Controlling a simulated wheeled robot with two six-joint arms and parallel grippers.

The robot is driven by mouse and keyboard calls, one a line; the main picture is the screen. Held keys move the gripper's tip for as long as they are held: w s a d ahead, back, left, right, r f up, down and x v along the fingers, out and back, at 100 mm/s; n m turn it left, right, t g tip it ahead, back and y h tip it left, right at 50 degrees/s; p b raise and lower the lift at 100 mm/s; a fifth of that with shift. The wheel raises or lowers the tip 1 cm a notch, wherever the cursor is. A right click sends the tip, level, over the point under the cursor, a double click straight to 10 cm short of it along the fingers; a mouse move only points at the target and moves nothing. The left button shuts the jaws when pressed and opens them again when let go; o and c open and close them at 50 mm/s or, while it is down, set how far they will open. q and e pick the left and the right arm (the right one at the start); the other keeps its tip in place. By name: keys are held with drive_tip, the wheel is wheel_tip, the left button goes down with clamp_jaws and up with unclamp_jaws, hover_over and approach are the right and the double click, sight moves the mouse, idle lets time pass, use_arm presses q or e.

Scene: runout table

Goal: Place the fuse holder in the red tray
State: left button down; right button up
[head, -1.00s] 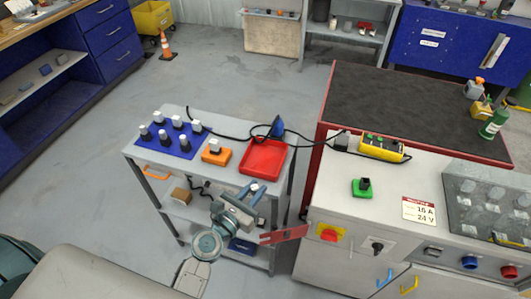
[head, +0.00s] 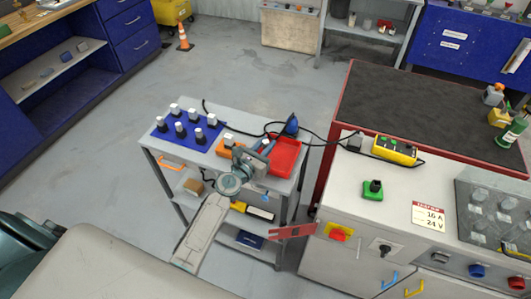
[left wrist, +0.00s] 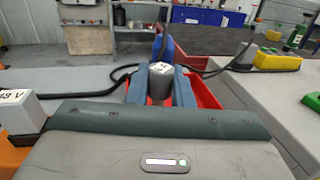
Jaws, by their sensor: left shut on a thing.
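The red tray (head: 287,158) lies on the right end of the grey table. The gripper is at the tray's left side in the head view. In the left wrist view the red tray (left wrist: 207,92) shows behind and on both sides of the fingers. The gap between block and tray floor is hidden. My right gripper is not in view.
Several blocks stand on a blue mat (head: 159,133) at the table's left. An orange base (head: 224,148) with a white block sits left of the gripper. A blue object (head: 291,125) and black cable lie behind the tray. A control cabinet (head: 335,190) stands to the right.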

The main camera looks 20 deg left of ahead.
use_arm(q)
drive_tip(key=shift+f+b, duration=0.7)
drive_tip(key=shift+f, duration=1)
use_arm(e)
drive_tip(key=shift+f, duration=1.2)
use_arm(q)
drive_tip(key=shift+s+f, duration=0.1)
drive_tip(key=shift+f, duration=0.05)
drive_tip(key=c, duration=1.3)
unclamp_jaws()
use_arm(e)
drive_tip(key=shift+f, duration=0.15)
use_arm(q)
drive_tip(key=shift+s, duration=0.15)
drive_tip(key=shift+b+v, duration=1)
drive_tip(key=shift+v, duration=4.85)
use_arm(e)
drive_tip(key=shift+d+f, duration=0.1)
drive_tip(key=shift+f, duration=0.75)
